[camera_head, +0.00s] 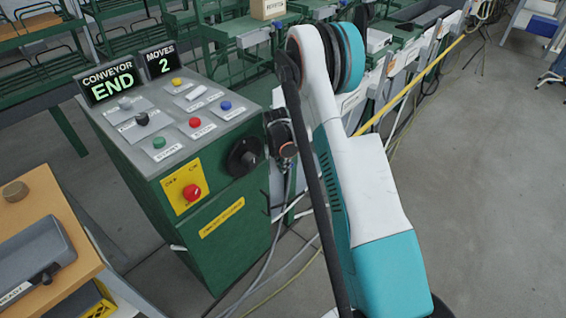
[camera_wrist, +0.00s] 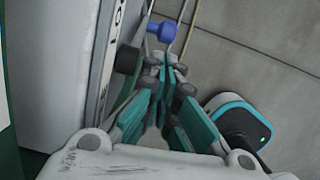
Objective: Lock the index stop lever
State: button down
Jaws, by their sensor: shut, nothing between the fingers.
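In the wrist view my gripper (camera_wrist: 166,68) is shut and empty, its teal-and-grey fingers together near the picture's middle. Just beyond the fingertips is a blue knob (camera_wrist: 161,31) on a short stem; whether it belongs to the index stop lever I cannot tell. I cannot tell whether the fingers touch either knob. No part in the head view can be told surely as the lever; my arm hides part of the machine line, and the fingers do not show there.
A green control cabinet (camera_head: 228,245) stands left of my arm, with several buttons, a black rotary handle (camera_head: 244,157) and a red stop button (camera_head: 192,192). Its displays read CONVEYOR END (camera_head: 112,84) and MOVES 2 (camera_head: 160,61). A wooden table (camera_head: 70,215) is at lower left.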

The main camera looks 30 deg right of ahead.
jog(key=shift+d+f, duration=0.1)
jog(key=shift+f, duration=0.6)
jog(key=shift+w+d, duration=0.3)
jog(key=shift+d, duration=0.3)
jog(key=shift+a, duration=0.1)
